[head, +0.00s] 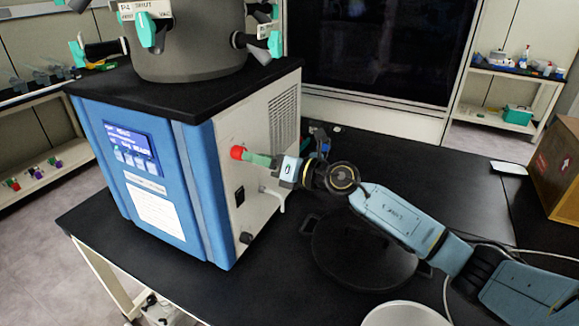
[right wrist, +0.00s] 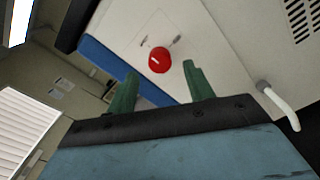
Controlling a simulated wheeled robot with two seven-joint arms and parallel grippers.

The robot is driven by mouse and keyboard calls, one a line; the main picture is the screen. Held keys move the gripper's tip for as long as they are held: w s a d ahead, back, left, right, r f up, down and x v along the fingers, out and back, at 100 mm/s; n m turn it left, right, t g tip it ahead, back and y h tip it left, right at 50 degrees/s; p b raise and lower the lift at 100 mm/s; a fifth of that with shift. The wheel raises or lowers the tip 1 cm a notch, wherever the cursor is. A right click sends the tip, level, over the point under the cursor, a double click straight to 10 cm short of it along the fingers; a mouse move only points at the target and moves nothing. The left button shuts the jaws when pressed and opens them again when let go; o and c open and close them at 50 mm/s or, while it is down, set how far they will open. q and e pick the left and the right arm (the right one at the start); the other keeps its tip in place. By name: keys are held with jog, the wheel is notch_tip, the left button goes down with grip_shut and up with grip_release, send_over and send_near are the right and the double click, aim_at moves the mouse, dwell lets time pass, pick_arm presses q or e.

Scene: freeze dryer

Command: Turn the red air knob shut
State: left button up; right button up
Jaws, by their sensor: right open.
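The red air knob (head: 237,153) sits on the side panel of the blue and white freeze dryer (head: 150,170). In the right wrist view the red knob (right wrist: 159,60) shows a white mark on its face and lies ahead of the fingertips, between their lines. My right gripper (head: 258,159) comes from the right with its green fingers close to the knob. In the right wrist view its two green fingers (right wrist: 160,82) are apart with nothing between them. Whether a fingertip touches the knob is unclear. My left gripper is not in view.
A white hose fitting (right wrist: 279,105) sticks out of the panel beside the right gripper. A round black lid (head: 365,250) lies on the black table below my right arm. A white container (head: 405,314) is at the front, and a cardboard box (head: 556,170) stands at the right.

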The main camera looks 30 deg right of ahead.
jog(key=b+v, duration=0.2)
jog(key=v, duration=0.7)
jog(key=shift+s+d, duration=0.25)
jog(key=shift+s, duration=0.1)
